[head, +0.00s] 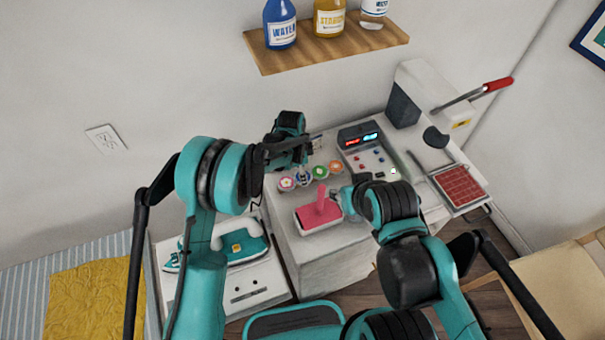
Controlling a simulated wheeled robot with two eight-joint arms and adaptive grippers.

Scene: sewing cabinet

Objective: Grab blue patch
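A row of small round patches lies on the white cabinet top (284,216). The blue patch (303,179) is second from the left, partly covered by something small and dark above it. Beside it are a pink-and-white patch (287,184), a green patch (320,173) and an orange patch (335,167). My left gripper (304,165) is just above and behind the blue patch; its fingers are too small to tell open or shut. My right gripper (340,198) is low over the cabinet, beside the pink tray; its fingers are mostly hidden.
A shallow tray with a pink pad and upright pink piece (321,207) sits at the front. A control box (362,140) with lit displays stands behind. A white press (427,95) with a red-handled lever is at right. A teal iron (225,249) rests at left.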

